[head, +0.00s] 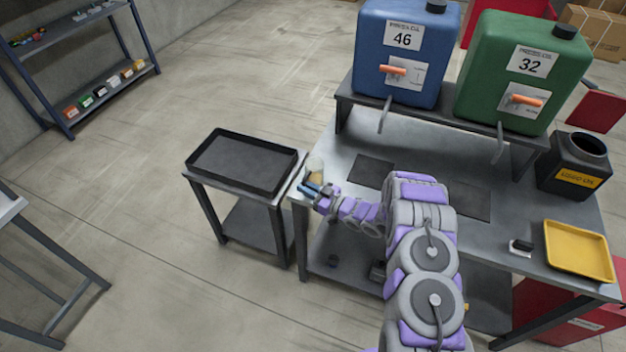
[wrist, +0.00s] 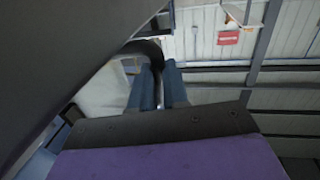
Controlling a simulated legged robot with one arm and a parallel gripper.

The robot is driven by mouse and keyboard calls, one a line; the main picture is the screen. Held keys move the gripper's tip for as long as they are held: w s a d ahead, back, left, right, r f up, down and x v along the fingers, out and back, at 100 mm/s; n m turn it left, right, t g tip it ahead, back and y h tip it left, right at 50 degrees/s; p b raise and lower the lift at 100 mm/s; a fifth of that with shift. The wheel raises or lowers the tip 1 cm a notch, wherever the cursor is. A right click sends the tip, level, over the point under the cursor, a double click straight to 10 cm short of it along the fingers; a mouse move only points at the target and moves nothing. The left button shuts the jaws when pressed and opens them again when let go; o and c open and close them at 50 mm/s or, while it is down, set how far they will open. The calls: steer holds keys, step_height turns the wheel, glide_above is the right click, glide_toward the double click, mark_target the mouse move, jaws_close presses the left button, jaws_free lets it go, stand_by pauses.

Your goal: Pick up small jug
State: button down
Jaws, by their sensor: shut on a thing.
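The small jug (head: 315,166) shows in the head view as a small pale, see-through vessel at the left end of the workbench, partly hidden by my gripper. My gripper (head: 309,188) has its blue fingers at the jug. In the wrist view the two blue fingers (wrist: 161,88) are close together on a dark part that looks like the jug's handle. The whitish jug body (wrist: 103,92) is to the left of the fingers. My gripper is shut on the jug. I cannot tell whether the jug touches the bench top.
A black tray (head: 212,181) on a side cart stands left of the workbench (head: 420,143). A blue tank (head: 373,60) and a green tank (head: 476,75) stand on a raised shelf. A black can (head: 553,165) and a yellow tray (head: 608,278) are to the right.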

steer(key=shift+s+a+f, duration=0.1)
steer(key=shift+a+f, duration=0.1)
steer(key=shift+a, duration=0.35)
steer(key=shift+d, duration=0.4)
steer(key=shift+r, duration=0.15)
steer(key=shift+a+r, duration=0.1)
steer(key=shift+r, duration=0.25)
step_height(320, 180, up, 9)
steer(key=shift+r+p, duration=0.1)
steer(key=shift+p, duration=0.9)
